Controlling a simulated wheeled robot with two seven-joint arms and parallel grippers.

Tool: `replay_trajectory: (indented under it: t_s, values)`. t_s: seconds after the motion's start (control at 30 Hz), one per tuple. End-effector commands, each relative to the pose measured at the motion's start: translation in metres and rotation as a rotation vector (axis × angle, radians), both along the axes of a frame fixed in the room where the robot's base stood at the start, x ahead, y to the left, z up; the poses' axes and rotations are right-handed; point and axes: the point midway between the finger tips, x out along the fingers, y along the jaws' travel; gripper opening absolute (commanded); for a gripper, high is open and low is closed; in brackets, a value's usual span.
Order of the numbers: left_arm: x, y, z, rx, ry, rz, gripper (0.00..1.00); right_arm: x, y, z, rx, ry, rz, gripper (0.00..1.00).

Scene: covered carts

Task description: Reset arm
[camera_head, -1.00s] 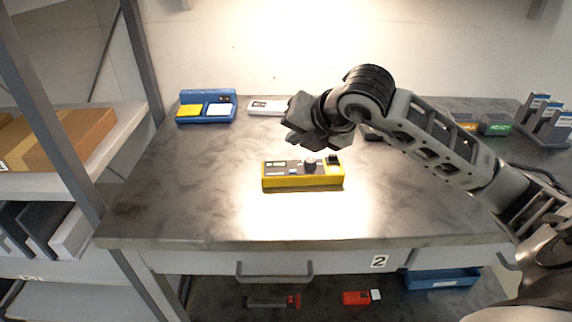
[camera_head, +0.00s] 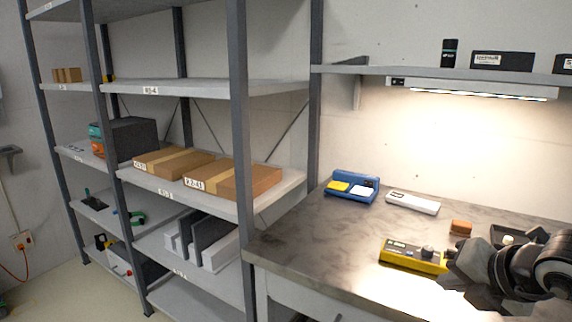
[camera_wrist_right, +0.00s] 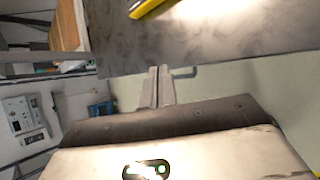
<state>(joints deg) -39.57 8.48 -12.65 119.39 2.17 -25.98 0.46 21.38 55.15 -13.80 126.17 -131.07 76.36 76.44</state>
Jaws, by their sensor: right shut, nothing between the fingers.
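My right gripper (camera_head: 462,272) is at the lower right of the head view, in front of the workbench's right part. In the right wrist view its fingers (camera_wrist_right: 160,86) are together, with nothing between them. The yellow device with a black knob (camera_head: 412,256) lies on the bench just left of the gripper in the head view, and part of it is hidden behind the gripper. A yellow edge (camera_wrist_right: 148,8) shows at the top of the right wrist view. My left gripper is not in view.
The grey workbench (camera_head: 300,240) holds a blue tray (camera_head: 352,187), a white device (camera_head: 413,203) and a small brown block (camera_head: 461,227). A metal shelf rack (camera_head: 240,110) with cardboard boxes (camera_head: 232,180) stands at left. A lit wall shelf (camera_head: 440,71) hangs above the bench.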

Motion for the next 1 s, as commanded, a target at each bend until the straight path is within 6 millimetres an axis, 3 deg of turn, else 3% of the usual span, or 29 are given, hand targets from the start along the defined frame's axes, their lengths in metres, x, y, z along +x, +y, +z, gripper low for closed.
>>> replay_trajectory:
  t_s: [0.33,0.5,0.57,0.67,0.77,0.87,1.0]
  values:
    - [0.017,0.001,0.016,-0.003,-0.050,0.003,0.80,-0.036,0.100,-0.033,0.392,0.069,0.317,0.00]
    - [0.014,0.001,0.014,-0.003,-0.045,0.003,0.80,-0.066,0.159,-0.025,0.813,0.053,0.433,0.00]
    - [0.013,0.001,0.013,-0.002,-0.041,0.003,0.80,-0.073,0.173,-0.016,1.021,0.026,0.417,0.00]
    - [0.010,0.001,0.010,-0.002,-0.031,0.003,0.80,-0.072,0.173,-0.006,1.376,-0.037,0.261,0.00]
    - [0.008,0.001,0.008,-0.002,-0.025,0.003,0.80,-0.062,0.151,-0.025,1.653,-0.078,-0.049,0.00]
    - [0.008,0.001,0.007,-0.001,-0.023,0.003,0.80,-0.061,0.124,-0.078,1.816,-0.054,-0.464,0.00]
    - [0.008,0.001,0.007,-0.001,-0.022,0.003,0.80,-0.093,0.110,-0.170,1.844,0.097,-0.992,0.00]
